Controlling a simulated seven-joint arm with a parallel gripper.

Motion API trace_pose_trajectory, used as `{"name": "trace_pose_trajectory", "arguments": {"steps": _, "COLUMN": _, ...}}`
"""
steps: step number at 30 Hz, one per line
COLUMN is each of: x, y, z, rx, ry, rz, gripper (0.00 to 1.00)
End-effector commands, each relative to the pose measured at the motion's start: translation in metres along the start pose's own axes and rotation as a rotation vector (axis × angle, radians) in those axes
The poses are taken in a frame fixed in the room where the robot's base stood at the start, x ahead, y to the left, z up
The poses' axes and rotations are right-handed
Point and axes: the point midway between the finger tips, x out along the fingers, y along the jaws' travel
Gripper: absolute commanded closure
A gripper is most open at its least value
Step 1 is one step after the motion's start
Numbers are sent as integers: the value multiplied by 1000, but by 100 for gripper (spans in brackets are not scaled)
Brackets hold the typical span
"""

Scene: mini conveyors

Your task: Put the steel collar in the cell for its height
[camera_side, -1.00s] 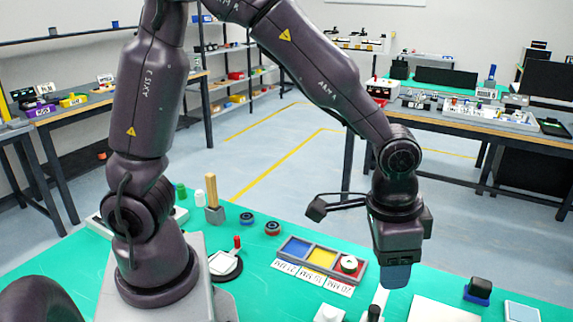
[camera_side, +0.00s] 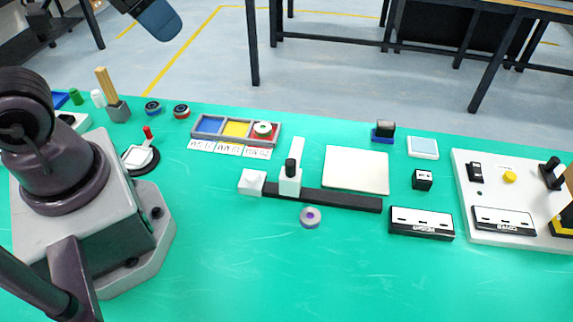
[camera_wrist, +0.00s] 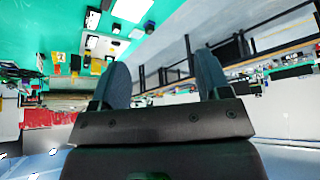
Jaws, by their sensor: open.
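A pale grey ring with a purplish centre (camera_side: 310,217) lies flat on the green mat, in front of a dark rail with a white upright slider (camera_side: 290,182). Another pale ring (camera_side: 263,129) sits in the red cell of the grey three-cell tray (camera_side: 222,117), whose cells are blue, yellow and red. I cannot tell for sure which ring is the steel collar. White labels (camera_side: 229,149) lie before the cells, too small to read surely. My gripper (camera_side: 160,20) is high at the top left, partly cut off. In the wrist view its fingers (camera_wrist: 163,76) are apart and empty.
A white plate (camera_side: 356,169) and a white panel with fittings (camera_side: 510,195) are to the right. A black-and-white box (camera_side: 421,223) lies nearby. Two dark rings (camera_side: 181,111) and a wooden-handled block (camera_side: 118,108) stand back left. The front mat is clear.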

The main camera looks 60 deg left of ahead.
Motion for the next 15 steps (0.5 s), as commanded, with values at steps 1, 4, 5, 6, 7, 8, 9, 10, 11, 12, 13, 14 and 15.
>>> {"name": "trace_pose_trajectory", "arguments": {"steps": 1, "x": 0, "y": 0, "z": 0, "rx": 0, "ry": 0, "rz": 0, "gripper": 30}}
{"name": "trace_pose_trajectory", "arguments": {"steps": 4, "x": 0, "y": 0, "z": 0, "rx": 2, "ry": 1, "rz": 1, "gripper": 30}}
{"name": "trace_pose_trajectory", "arguments": {"steps": 5, "x": 0, "y": 2, "z": 0, "rx": 7, "ry": -1, "rz": 3, "gripper": 30}}
{"name": "trace_pose_trajectory", "arguments": {"steps": 6, "x": 3, "y": 3, "z": 0, "rx": 14, "ry": -14, "rz": 7, "gripper": 30}}
{"name": "trace_pose_trajectory", "arguments": {"steps": 7, "x": 6, "y": 5, "z": 1, "rx": 21, "ry": -30, "rz": 10, "gripper": 30}}
{"name": "trace_pose_trajectory", "arguments": {"steps": 8, "x": 10, "y": 6, "z": 2, "rx": 30, "ry": -51, "rz": 14, "gripper": 30}}
{"name": "trace_pose_trajectory", "arguments": {"steps": 9, "x": 17, "y": 10, "z": 3, "rx": 45, "ry": -85, "rz": 19, "gripper": 30}}
{"name": "trace_pose_trajectory", "arguments": {"steps": 10, "x": 22, "y": 13, "z": 2, "rx": 59, "ry": -112, "rz": 23, "gripper": 30}}
{"name": "trace_pose_trajectory", "arguments": {"steps": 11, "x": 28, "y": 17, "z": 2, "rx": 76, "ry": -142, "rz": 27, "gripper": 30}}
{"name": "trace_pose_trajectory", "arguments": {"steps": 12, "x": 37, "y": 22, "z": 0, "rx": 102, "ry": -185, "rz": 32, "gripper": 30}}
{"name": "trace_pose_trajectory", "arguments": {"steps": 13, "x": 44, "y": 27, "z": -2, "rx": 125, "ry": -215, "rz": 36, "gripper": 30}}
{"name": "trace_pose_trajectory", "arguments": {"steps": 14, "x": 52, "y": 32, "z": -3, "rx": 156, "ry": -245, "rz": 40, "gripper": 30}}
{"name": "trace_pose_trajectory", "arguments": {"steps": 15, "x": 62, "y": 39, "z": -6, "rx": 206, "ry": -281, "rz": 46, "gripper": 30}}
